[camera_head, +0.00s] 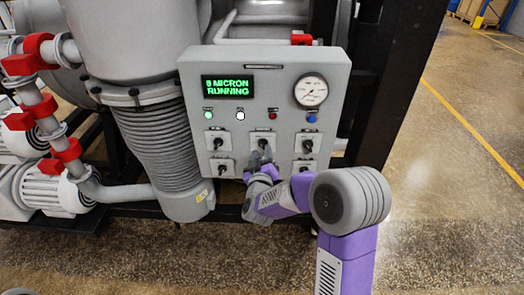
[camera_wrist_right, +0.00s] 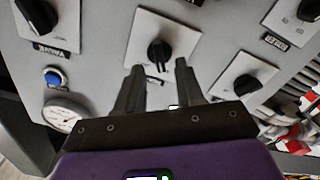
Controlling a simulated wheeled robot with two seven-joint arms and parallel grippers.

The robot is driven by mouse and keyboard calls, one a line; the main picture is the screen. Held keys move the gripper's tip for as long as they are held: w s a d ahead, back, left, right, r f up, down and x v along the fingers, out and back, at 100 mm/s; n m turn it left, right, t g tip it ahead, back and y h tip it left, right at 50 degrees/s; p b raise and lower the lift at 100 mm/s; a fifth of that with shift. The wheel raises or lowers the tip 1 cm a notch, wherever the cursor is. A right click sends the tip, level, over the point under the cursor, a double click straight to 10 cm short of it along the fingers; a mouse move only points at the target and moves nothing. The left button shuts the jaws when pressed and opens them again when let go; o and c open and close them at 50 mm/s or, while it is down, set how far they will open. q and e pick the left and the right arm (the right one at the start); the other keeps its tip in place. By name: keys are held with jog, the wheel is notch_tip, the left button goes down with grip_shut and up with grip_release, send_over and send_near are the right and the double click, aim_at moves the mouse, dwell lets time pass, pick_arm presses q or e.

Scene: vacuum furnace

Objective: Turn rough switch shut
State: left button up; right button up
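A grey control panel (camera_head: 245,105) carries several black rotary switches on white plates. My right gripper (camera_head: 260,158) is at the panel, just in front of the upper middle switch (camera_head: 262,143). In the right wrist view a black knob (camera_wrist_right: 159,53) on a white plate lies just beyond and between the two fingertips. My right gripper (camera_wrist_right: 156,72) is open there, with a gap between its fingers and nothing held. The switch labels are too small or blurred to read, so I cannot tell which one is the rough switch. My left gripper is not in view.
The panel display (camera_head: 228,87) reads "9 MICRON RUNNING". A round gauge (camera_head: 311,91) and a blue button (camera_head: 311,119) are at the panel's right. Neighbouring knobs (camera_wrist_right: 248,84) sit close by. A ribbed grey column (camera_head: 160,150) stands left; floor at right is clear.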

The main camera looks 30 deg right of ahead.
jog(key=v, duration=0.5)
dwell(0.3)
